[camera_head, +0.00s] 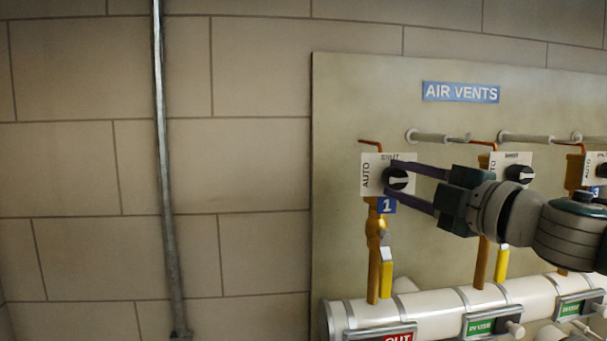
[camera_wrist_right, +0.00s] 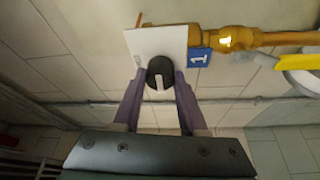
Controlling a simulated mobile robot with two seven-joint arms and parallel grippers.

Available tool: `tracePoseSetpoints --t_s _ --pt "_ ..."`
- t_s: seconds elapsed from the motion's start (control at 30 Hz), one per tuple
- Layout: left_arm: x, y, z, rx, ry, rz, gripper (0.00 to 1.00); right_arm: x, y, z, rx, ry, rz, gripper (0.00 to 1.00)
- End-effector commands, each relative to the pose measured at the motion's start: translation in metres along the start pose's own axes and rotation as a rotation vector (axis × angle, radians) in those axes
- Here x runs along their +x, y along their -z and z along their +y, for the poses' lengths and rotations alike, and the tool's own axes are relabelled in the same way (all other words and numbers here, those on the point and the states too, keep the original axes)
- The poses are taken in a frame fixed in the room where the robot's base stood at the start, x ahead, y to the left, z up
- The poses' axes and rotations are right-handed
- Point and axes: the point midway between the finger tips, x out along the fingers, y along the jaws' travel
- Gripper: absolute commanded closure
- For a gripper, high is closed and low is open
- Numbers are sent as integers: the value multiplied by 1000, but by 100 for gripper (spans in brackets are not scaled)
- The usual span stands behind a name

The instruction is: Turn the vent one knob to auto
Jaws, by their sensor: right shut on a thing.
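The vent one knob (camera_head: 397,179) is black and round with a white mark, on a white plate (camera_head: 371,176) reading AUTO at left and SHUT at top. A blue "1" tag (camera_head: 387,205) sits below it. My right gripper (camera_head: 391,182) comes from the right with its two purple fingers shut on the knob, one above and one below. In the right wrist view the knob (camera_wrist_right: 158,74) sits between the fingertips (camera_wrist_right: 160,78). The white mark shows there on the side away from the AUTO part of the plate; its exact angle is hard to tell. My left gripper is out of view.
The AIR VENTS sign (camera_head: 461,92) is above. A second knob (camera_head: 519,174) stands to the right, close to my right arm. Yellow-handled valves (camera_head: 386,278) and a white pipe (camera_head: 425,311) lie below. The wall at left is clear apart from a thin vertical pipe (camera_head: 164,150).

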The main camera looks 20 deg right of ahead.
Motion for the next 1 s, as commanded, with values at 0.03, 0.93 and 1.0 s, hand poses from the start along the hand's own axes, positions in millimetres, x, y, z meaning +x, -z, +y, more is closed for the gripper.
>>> tracePoseSetpoints --t_s 0.03,0.93,1.0 --pt "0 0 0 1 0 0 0 0 0 0 -6 2 0 100" --pt "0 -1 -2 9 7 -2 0 0 0 0 -7 2 0 28" --pt "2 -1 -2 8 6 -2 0 -3 -1 -1 -7 2 -1 28"
